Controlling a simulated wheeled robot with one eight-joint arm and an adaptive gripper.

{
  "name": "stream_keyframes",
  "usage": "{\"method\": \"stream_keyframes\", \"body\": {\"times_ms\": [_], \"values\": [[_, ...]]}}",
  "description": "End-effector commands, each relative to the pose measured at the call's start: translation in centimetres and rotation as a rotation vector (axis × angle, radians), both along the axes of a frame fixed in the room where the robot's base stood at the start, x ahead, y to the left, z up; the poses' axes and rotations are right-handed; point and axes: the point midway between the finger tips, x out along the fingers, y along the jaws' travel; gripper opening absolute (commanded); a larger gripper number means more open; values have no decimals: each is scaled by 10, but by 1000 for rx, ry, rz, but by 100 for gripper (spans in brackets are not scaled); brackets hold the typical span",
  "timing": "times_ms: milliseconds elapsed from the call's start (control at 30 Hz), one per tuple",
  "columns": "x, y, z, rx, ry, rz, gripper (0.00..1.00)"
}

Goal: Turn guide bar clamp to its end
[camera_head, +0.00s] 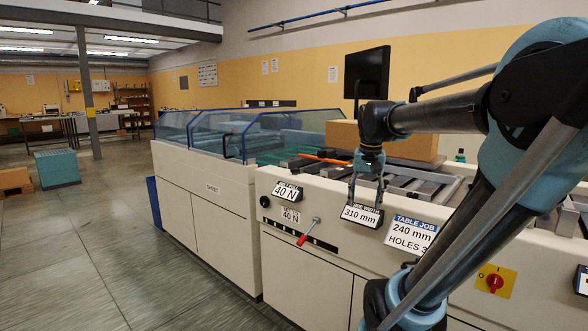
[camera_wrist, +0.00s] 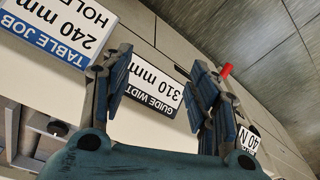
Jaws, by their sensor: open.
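My gripper (camera_head: 366,200) is open and empty, pointing down in front of the machine's front edge, by the guide width sign reading 310 mm (camera_head: 362,216). In the wrist view, the sign (camera_wrist: 157,84) shows between the spread fingers of my gripper (camera_wrist: 160,68). A lever with a red handle (camera_head: 302,239) sticks out of the front panel, left of and below my gripper. Its red end (camera_wrist: 226,71) shows past the right finger in the wrist view. An orange bar-like handle (camera_head: 318,157) lies on the machine bed. No part is labelled as the guide bar clamp, so I cannot tell which it is.
A cardboard box (camera_head: 400,142) stands on the bed behind my gripper. A red knob on yellow (camera_head: 495,282) is lower right.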

Motion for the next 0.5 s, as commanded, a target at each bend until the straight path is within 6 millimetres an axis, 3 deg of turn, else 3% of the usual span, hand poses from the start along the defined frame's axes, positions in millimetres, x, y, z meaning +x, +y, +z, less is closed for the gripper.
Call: {"method": "stream_keyframes", "body": {"times_ms": [200, 500], "values": [[67, 24, 58, 15, 23, -91, 55], [157, 64, 118, 30, 55, -222, 55]]}}
